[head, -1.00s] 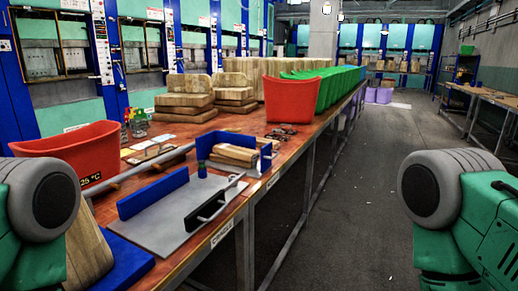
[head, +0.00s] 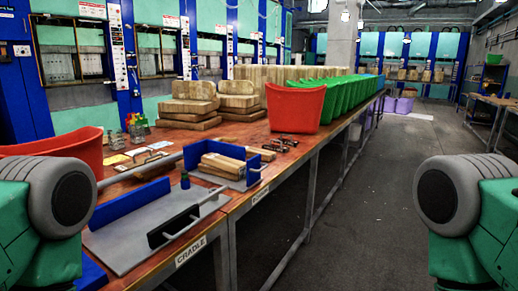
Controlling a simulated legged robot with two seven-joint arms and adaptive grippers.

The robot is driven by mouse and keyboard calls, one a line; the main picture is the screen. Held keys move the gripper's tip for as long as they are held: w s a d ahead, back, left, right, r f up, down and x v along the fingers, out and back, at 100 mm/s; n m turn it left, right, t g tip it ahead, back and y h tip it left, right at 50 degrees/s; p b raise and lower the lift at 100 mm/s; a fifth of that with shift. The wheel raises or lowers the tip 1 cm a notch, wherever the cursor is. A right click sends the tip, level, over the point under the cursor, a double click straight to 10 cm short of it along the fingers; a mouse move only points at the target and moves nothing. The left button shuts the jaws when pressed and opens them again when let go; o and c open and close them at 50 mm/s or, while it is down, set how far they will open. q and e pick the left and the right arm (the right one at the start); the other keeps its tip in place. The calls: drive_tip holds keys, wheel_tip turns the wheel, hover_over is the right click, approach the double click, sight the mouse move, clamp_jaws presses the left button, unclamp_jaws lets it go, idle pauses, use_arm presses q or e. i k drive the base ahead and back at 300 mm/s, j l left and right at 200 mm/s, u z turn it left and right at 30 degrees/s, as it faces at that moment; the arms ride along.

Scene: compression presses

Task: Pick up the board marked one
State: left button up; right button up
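Several wooden boards show, but I cannot read a mark "one" on any of them. Small boards (head: 222,164) lie in a blue-walled holder (head: 268,154) on the long wooden table. Larger board stacks (head: 188,105) stand further back on the same table. A grey plate with a blue wall and a black-handled bar, the cradle (head: 120,238), lies nearer, above a label reading CRADLE. My two arms' grey and green joints show at the left and right edges. Neither gripper is in view.
The wooden table (head: 215,205) runs away along the left. A red bin (head: 295,108) and a row of green bins (head: 345,95) stand on it; another red bin (head: 60,148) is at the left. Blue presses line the left wall. The grey floor (head: 385,210) at right is clear.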

sight(267, 156)
drive_tip(key=i+l+u, duration=0.2)
drive_tip(key=i+l, duration=1.45)
drive_tip(key=l, duration=0.15)
